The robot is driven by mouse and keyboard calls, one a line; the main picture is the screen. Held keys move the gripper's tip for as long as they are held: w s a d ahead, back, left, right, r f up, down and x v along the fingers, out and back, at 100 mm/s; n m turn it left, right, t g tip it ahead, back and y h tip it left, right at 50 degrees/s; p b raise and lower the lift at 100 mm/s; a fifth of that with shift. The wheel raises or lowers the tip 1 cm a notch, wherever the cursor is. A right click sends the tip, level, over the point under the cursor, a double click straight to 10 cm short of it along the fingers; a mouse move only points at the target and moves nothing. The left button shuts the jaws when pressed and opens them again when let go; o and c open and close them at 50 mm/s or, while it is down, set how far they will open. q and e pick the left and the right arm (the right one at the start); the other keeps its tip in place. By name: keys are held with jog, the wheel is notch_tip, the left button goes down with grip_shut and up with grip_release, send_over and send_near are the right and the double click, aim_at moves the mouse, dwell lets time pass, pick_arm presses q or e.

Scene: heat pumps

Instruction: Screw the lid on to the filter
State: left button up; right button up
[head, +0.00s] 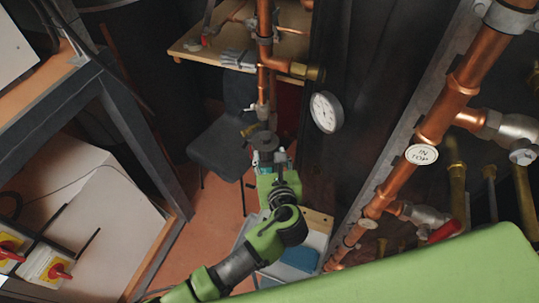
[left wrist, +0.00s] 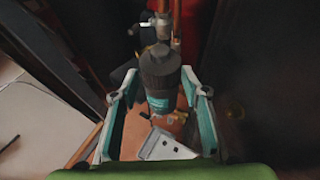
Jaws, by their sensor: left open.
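My left gripper (head: 270,157) is open, and its arm reaches up from the bottom of the head view. In the left wrist view its two teal-lined fingers (left wrist: 160,112) stand apart on either side of a dark grey cylinder (left wrist: 160,72). The cylinder has a narrower stepped top and a teal band at its lower end. It looks like the filter with its lid; I cannot tell whether the two are joined. There are visible gaps between it and the fingers. In the head view its dark round top (head: 264,140) shows just beyond the gripper. My right gripper is not in view.
Copper pipes (head: 264,55) run down above the filter. A round gauge (head: 326,111) hangs to its right. Thick copper pipework with valves (head: 437,120) fills the right side. A dark chair (head: 218,146) stands behind on the reddish floor. A metal-framed bench (head: 125,115) is at left.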

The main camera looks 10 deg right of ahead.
aim_at(266, 141)
pick_arm(q)
jog(key=b+x, duration=0.4)
jog(key=b, duration=0.1)
jog(key=shift+w+f, duration=0.3)
jog(key=shift+f, duration=0.05)
jog(key=x, duration=0.3)
jog(key=shift+w+r, duration=0.1)
jog(key=shift+r, duration=0.15)
jog(key=shift+w+f+b, duration=0.15)
jog(key=shift+w+b, duration=0.25)
jog(key=shift+w, duration=0.25)
jog(key=c, duration=1.1)
